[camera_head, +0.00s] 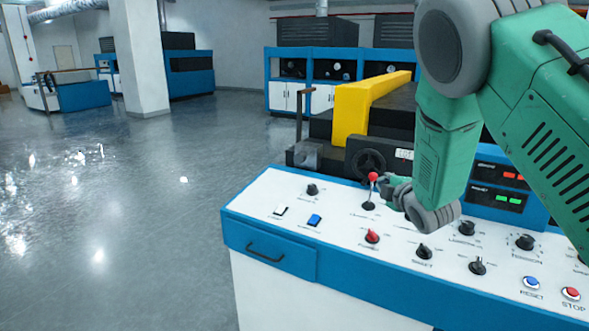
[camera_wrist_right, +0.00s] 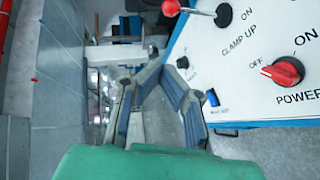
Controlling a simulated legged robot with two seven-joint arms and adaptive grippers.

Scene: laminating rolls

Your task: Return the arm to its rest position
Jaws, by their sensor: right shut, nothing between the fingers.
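My right arm, green with grey joints, reaches in from the upper right of the head view over the control panel (camera_head: 330,233). My right gripper (camera_head: 386,182) is small and partly hidden behind its wrist, just right of the red-knobbed clamp lever (camera_head: 372,180). In the right wrist view the gripper (camera_wrist_right: 154,72) is shut and empty, with its fingers over the panel's edge and the floor. The lever's red knob (camera_wrist_right: 171,8) shows at the top there, apart from the fingers. My left gripper is not in view.
The panel carries a red power knob (camera_head: 372,237), a blue switch (camera_head: 314,220), black knobs, a blue reset button (camera_head: 531,283) and a red stop button (camera_head: 571,293). The laminating machine with a yellow arm (camera_head: 352,112) stands behind. Open floor (camera_head: 120,220) lies left.

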